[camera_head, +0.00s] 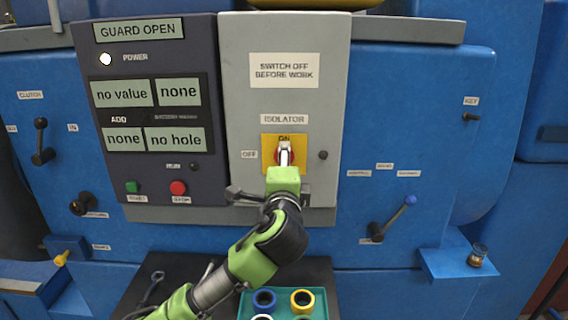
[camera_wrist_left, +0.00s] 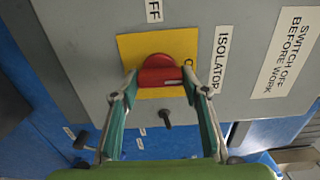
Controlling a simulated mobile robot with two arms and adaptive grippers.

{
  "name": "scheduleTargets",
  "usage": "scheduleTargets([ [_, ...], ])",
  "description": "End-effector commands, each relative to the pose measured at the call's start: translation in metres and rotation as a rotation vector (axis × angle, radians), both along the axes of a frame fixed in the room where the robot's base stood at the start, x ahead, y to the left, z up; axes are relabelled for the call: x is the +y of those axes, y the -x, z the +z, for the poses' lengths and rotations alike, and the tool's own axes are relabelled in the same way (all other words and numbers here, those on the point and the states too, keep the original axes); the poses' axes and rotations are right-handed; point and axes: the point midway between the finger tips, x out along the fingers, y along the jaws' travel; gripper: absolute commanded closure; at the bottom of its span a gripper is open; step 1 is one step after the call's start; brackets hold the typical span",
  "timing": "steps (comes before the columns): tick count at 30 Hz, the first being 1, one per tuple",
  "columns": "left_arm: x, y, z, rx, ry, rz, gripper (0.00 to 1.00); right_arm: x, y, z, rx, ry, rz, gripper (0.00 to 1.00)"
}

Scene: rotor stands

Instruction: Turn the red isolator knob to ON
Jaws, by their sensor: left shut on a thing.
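The red isolator knob (camera_head: 277,157) sits on a yellow plate (camera_head: 268,140) on the grey panel, with ON above it and OFF to its left. In the head view my left gripper (camera_head: 284,152) covers most of it. In the left wrist view the knob (camera_wrist_left: 160,67) shows between the two fingers of my left gripper (camera_wrist_left: 158,86), which are shut on it. That view is turned on its side, and the knob's raised bar runs along the line toward the ON mark, which a finger partly hides. My right gripper is not in view.
A dark display panel (camera_head: 155,75) reading GUARD OPEN stands left of the grey panel (camera_head: 235,45). A small dark peg (camera_head: 323,155) sticks out right of the knob. A blue-tipped lever (camera_head: 392,218) is at lower right. A teal tray (camera_head: 245,305) with coloured rings lies below.

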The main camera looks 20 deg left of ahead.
Motion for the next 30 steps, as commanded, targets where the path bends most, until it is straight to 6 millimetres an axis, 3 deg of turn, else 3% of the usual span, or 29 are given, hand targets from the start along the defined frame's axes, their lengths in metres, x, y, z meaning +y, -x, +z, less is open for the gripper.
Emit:
scheduleTargets([
  [1,0.000,0.000,-0.001,0.001,-0.005,-0.001,0.53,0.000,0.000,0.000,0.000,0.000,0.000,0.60],
  [3,0.000,0.000,-0.001,0.001,-0.005,0.000,0.42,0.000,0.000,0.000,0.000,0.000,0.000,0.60],
  [16,-0.003,0.007,-0.001,0.001,-0.002,-0.002,0.42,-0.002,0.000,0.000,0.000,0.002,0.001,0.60],
  [30,-0.029,0.094,-0.001,0.001,-0.001,-0.004,0.42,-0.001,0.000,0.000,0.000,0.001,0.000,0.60],
])
